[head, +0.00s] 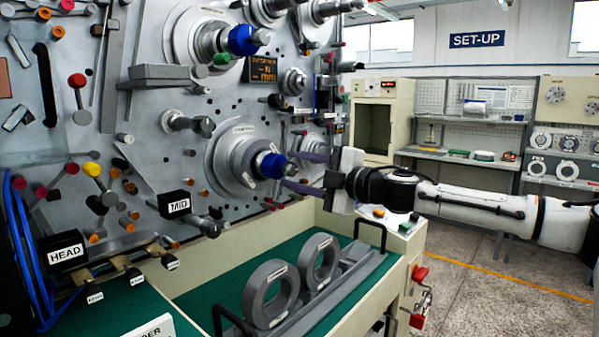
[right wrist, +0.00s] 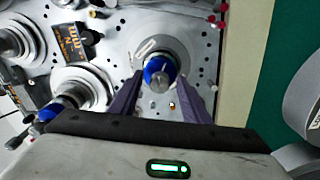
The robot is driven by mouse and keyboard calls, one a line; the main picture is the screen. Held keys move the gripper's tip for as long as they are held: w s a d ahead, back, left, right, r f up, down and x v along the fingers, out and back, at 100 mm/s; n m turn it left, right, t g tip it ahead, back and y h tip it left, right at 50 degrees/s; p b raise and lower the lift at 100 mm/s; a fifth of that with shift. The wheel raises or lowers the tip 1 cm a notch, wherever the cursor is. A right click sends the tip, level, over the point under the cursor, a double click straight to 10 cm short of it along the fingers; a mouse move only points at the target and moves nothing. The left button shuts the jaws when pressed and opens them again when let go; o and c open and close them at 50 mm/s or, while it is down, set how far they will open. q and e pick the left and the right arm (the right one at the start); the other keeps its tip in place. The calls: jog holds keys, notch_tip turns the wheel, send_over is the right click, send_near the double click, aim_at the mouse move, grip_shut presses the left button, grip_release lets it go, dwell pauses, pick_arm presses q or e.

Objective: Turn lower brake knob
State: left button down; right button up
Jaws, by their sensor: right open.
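The lower brake knob (head: 270,165) is a blue cap on the lower grey spindle of the upright panel. In the right wrist view it shows (right wrist: 160,66) as a blue ring with a grey stub in its middle. My right gripper (head: 287,170) comes in from the right, facing the knob. Its two dark fingers (right wrist: 178,80) are spread, with the knob lying between their lines and closer to the left finger in the wrist view. No firm contact shows. I cannot tell how far the fingertips reach past the knob. My left gripper is not in view.
A second blue knob (head: 243,40) sits on the upper spindle. Rollers and coloured levers crowd the panel. Two grey rings (head: 270,293) stand on a rack (head: 345,290) with black handles below my right gripper. A MID block (head: 175,205) is at left.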

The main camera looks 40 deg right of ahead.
jog(key=shift+s+f+b, duration=0.1)
jog(key=shift+s+b, duration=0.2)
jog(key=shift+b, duration=0.3)
jog(key=s+b, duration=0.1)
jog(key=b, duration=0.1)
jog(key=shift+s+d+f+b, duration=0.1)
jog(key=shift+s+f+b, duration=0.1)
jog(key=shift+s+b, duration=0.2)
pick_arm(q)
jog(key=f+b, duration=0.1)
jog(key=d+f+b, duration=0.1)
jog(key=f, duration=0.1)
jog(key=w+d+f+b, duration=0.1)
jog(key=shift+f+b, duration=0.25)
jog(key=shift+b, duration=0.1)
pick_arm(e)
jog(key=s, duration=0.8)
jog(key=shift+d+r, duration=0.35)
